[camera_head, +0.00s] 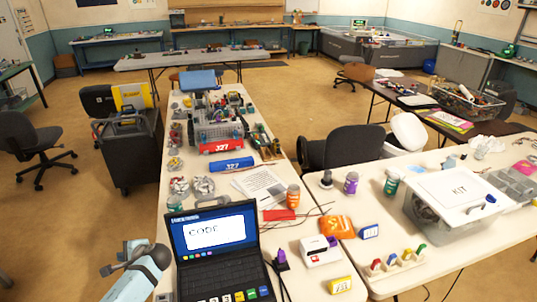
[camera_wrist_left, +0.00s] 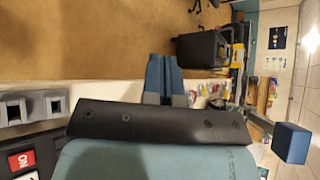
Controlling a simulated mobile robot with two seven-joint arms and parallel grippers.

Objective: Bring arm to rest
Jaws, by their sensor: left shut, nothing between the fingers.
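My left arm comes in at the bottom left of the head view. Its gripper (camera_head: 112,268) is beside the left edge of the near table, left of the open laptop (camera_head: 213,282). In the left wrist view the two blue fingers (camera_wrist_left: 163,62) lie together, shut, with nothing between them. Open floor shows beyond their tips. The gripper touches no object that I can see. My right arm and right gripper are not in view.
The long table carries a robot chassis (camera_head: 218,131), a red 327 plate (camera_head: 221,146) and a blue one (camera_head: 232,164). A clear KIT bin (camera_head: 440,228) stands on the right table. A black cart (camera_head: 132,150) and a chair (camera_head: 37,143) stand on the left floor.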

